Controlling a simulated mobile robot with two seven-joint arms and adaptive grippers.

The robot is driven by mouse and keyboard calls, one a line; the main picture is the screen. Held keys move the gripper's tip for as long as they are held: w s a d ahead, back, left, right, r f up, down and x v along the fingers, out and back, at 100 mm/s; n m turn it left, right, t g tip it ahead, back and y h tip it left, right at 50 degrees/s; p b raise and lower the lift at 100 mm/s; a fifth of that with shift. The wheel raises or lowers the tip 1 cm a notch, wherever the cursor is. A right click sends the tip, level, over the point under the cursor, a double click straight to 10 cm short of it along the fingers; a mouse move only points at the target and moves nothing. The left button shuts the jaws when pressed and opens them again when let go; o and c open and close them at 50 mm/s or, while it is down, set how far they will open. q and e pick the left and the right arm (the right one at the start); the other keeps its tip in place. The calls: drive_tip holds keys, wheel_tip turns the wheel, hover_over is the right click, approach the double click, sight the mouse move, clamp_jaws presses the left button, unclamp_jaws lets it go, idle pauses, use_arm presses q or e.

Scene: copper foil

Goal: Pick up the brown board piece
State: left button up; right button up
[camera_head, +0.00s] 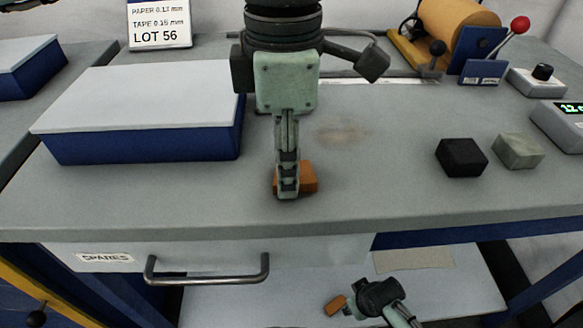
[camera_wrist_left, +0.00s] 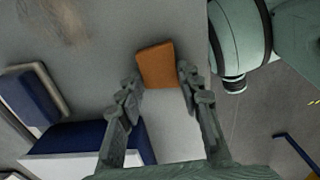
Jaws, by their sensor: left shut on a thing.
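The brown board piece (camera_head: 309,177) is a small flat orange-brown block over the front part of the grey bench. My left gripper (camera_head: 287,188) points down at it in the head view and hides its left part. In the left wrist view the piece (camera_wrist_left: 157,65) sits between the fingertips of the gripper (camera_wrist_left: 160,88), which is shut on it. I cannot tell whether the piece touches the bench. My right gripper (camera_head: 349,308) is low at the bottom of the head view, beside another small brown piece (camera_head: 335,305); its fingers are too small to read.
A blue box with a white top (camera_head: 145,145) stands left of my left gripper. A black block (camera_head: 461,158) and a grey-green block (camera_head: 518,151) lie at the right. A foil roll stand (camera_head: 480,72) is at the back right. The bench is clear between gripper and blocks.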

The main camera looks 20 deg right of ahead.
use_arm(q)
drive_tip(key=shift+r, duration=0.55)
wheel_tip(320, 180, up, 2)
drive_tip(key=shift+r+b, duration=0.25)
drive_tip(key=shift+b, duration=0.05)
drive_tip(key=w+a+r+b, duration=0.1)
drive_tip(key=w+a+r, duration=0.2)
drive_tip(key=a+r, duration=0.4)
drive_tip(key=a, duration=0.4)
drive_tip(key=shift+w+r, duration=0.2)
drive_tip(key=shift+w, duration=0.05)
use_arm(e)
drive_tip(key=r, duration=0.4)
drive_tip(key=shift+w+d+r, duration=0.2)
drive_tip(key=shift+r, duration=0.05)
use_arm(q)
drive_tip(key=shift+a, duration=0.1)
use_arm(e)
drive_tip(key=shift+s+f, duration=0.1)
drive_tip(key=shift+s, duration=0.1)
